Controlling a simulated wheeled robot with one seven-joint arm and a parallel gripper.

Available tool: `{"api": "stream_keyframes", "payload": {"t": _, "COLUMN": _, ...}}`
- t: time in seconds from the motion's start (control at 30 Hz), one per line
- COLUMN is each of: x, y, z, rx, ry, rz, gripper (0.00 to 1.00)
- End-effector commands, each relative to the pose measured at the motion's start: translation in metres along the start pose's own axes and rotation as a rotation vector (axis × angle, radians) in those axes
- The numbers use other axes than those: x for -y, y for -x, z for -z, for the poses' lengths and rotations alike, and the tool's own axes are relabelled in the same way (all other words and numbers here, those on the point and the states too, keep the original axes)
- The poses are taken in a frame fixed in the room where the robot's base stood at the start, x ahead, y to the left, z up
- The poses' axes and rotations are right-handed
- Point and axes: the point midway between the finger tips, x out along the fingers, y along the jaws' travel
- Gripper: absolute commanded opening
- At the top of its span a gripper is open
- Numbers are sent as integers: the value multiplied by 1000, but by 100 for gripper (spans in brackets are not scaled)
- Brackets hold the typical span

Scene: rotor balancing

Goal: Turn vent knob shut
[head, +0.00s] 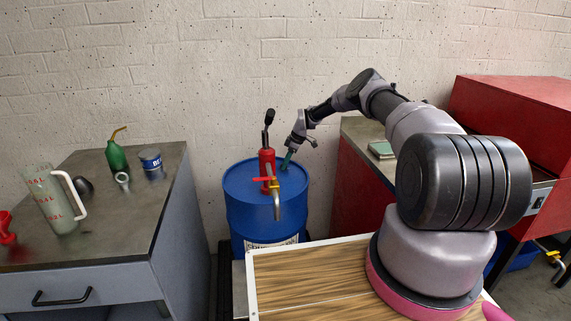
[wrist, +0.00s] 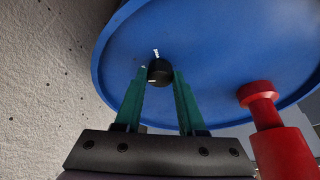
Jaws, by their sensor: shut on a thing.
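The vent knob (wrist: 160,71) is a small black round knob on the blue drum's top (wrist: 215,50). My gripper (wrist: 160,77) has its two green fingers on either side of the knob and is shut on it. A white mark shows on the drum top just beyond the knob, and a small pale mark shows at the knob's lower left. In the head view my gripper (head: 285,163) reaches down to the back right of the drum lid (head: 240,180). The knob cannot be made out there.
A red hand pump (head: 267,165) with a spout stands on the drum beside my gripper; it also shows in the wrist view (wrist: 280,140). A grey bench (head: 130,210) with a jug, green oiler and blue can stands left. A red cabinet (head: 510,115) stands right. The wall is behind.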

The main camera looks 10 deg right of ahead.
Motion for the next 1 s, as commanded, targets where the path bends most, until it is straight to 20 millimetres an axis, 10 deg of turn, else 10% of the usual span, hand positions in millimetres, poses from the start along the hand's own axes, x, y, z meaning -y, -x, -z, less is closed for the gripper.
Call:
{"api": "stream_keyframes", "payload": {"t": 0.8, "x": -1, "y": 0, "z": -2, "rx": 3, "ry": 109, "rz": 43, "gripper": 0}}
{"api": "stream_keyframes", "payload": {"t": 0.83, "x": -1, "y": 0, "z": -2, "rx": 4, "ry": 109, "rz": 43, "gripper": 51}}
{"api": "stream_keyframes", "payload": {"t": 0.9, "x": -1, "y": 0, "z": -1, "rx": 3, "ry": 109, "rz": 43, "gripper": 69}}
{"api": "stream_keyframes", "payload": {"t": 1.0, "x": -1, "y": 0, "z": -1, "rx": 3, "ry": 108, "rz": 43, "gripper": 69}}
